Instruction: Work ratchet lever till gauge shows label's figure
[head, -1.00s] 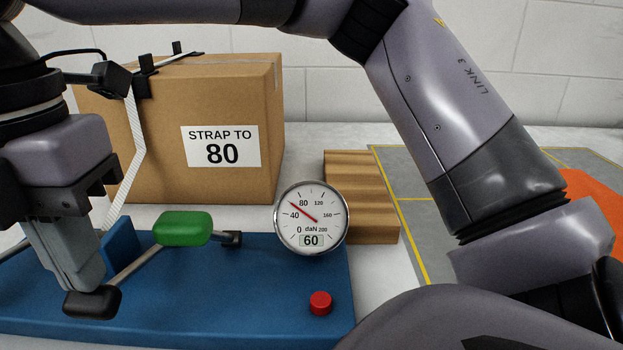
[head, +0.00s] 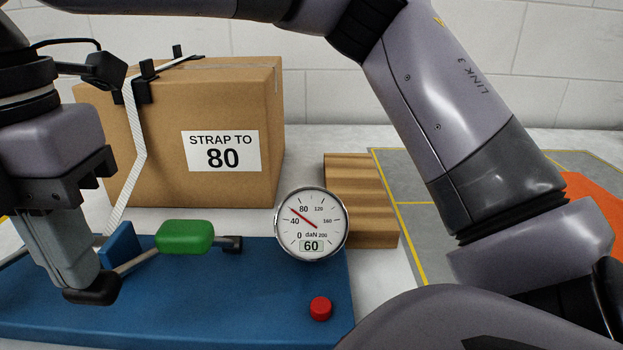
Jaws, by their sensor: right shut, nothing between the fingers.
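The round gauge (head: 311,223) stands at the blue base's back right. Its red needle lies between 40 and 80, and its display reads 60. The white label (head: 221,151) on the cardboard box reads "STRAP TO 80". A metal lever rod with a black end grip (head: 93,290) slants over the blue base. A green handle (head: 185,237) shows by the rod's far end. My right gripper (head: 82,281) is shut and empty, pointing down at the left, its tips against or just behind the black grip; contact is unclear. My left gripper is out of view.
The blue base (head: 220,305) carries a red button (head: 320,308). A white strap (head: 134,140) runs down the cardboard box (head: 255,110). My arm crosses the top and right of the view.

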